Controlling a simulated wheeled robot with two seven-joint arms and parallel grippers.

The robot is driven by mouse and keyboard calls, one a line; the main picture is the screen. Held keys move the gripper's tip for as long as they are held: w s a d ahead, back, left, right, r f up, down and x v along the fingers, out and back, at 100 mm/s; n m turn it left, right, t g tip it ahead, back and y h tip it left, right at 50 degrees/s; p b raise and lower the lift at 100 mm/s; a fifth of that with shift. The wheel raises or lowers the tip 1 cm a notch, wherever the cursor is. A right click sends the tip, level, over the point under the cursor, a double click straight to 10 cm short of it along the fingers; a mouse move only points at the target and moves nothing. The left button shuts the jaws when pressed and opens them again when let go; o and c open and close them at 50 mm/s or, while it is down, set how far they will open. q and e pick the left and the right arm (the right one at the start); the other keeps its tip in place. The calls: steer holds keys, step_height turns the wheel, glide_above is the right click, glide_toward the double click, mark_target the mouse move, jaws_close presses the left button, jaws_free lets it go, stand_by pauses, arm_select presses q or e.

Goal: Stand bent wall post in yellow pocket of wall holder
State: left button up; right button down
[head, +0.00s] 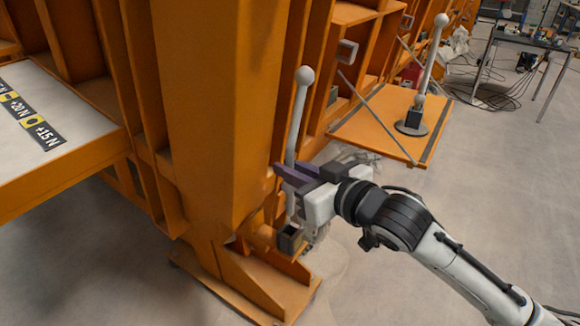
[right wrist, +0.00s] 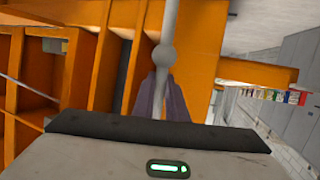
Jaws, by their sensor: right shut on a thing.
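The bent wall post (head: 299,112) is a thin grey rod with a pale ball at its top, standing nearly upright and leaning slightly beside the orange wall. My right gripper (head: 287,174), with dark purple fingers, is shut on its lower part. The post's lower end is at or just above a small dark square holder (head: 291,240) low by the wall; I cannot tell whether it is inside. No yellow pocket is clearly visible. In the right wrist view the post (right wrist: 172,18) and a round ball rise beyond the fingers (right wrist: 163,100). My left gripper is not in view.
A similar post (head: 430,70) stands in a dark round base on an orange shelf (head: 375,120). A pale tray with labels (head: 60,95) juts out at left. Orange wall ribs (head: 215,110) stand close to my right gripper. Open floor lies to the right.

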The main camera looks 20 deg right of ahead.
mark_target(292, 212)
steer(key=shift+f+b, duration=1)
steer(key=shift+f, duration=1.1)
steer(key=shift+p, duration=0.35)
steer(key=shift+s+f+b, duration=0.1)
steer(key=shift+f+b, duration=1.15)
steer(key=shift+f, duration=2.2)
steer(key=c, duration=1.2)
jaws_free()
